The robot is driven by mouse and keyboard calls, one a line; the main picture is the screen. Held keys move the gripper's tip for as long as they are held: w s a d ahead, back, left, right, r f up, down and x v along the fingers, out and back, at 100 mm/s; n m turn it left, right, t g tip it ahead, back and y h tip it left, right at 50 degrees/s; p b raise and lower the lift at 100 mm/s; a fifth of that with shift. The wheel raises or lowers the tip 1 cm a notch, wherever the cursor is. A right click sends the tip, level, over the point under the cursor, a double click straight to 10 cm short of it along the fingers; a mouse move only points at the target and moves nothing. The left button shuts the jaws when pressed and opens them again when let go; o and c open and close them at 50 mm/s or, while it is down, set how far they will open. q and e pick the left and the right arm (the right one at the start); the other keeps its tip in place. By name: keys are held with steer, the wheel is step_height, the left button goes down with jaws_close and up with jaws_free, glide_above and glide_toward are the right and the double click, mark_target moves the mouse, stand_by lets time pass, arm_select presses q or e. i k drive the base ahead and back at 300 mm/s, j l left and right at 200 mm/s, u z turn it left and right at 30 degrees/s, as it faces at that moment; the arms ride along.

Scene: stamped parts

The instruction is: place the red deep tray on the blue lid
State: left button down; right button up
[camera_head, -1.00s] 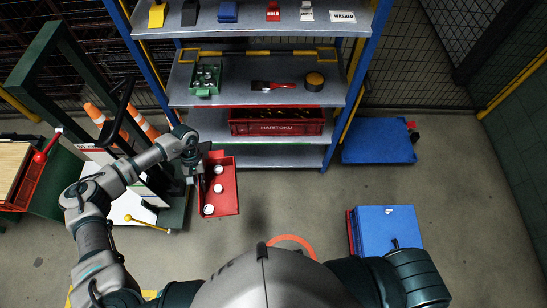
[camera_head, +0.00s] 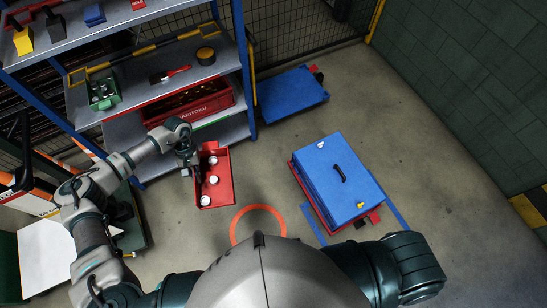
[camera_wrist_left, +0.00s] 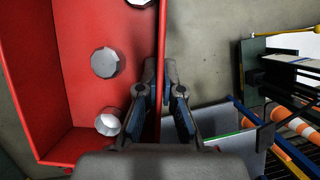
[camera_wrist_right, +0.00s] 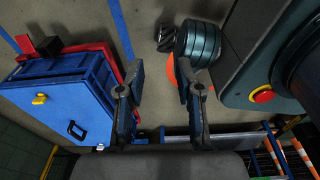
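The red deep tray (camera_head: 224,188) holds three pale round pieces and hangs in front of the shelf in the head view. My left gripper (camera_head: 190,165) is at the tray's left wall. In the left wrist view, its fingers (camera_wrist_left: 160,92) are shut on the wall of the red tray (camera_wrist_left: 75,65), one on each side. The blue lid (camera_head: 325,175), with a black handle, tops a blue box on a red base, right of the tray and apart from it. The lid also shows in the right wrist view (camera_wrist_right: 50,115). My right gripper (camera_wrist_right: 158,90) is open and empty.
A shelf rack (camera_head: 160,90) with small parts and a red crate (camera_head: 190,103) stands at the back left. A blue platform (camera_head: 290,93) lies behind the lid. An orange arc (camera_head: 258,210) marks the floor between tray and lid. The floor at right is clear.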

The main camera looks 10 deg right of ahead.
mark_target(347, 194)
steer(key=k+l+z, duration=0.1)
steer(key=l+z, duration=0.2)
steer(key=l, duration=0.75)
steer(key=l+z, duration=0.3)
steer(key=l, duration=0.75)
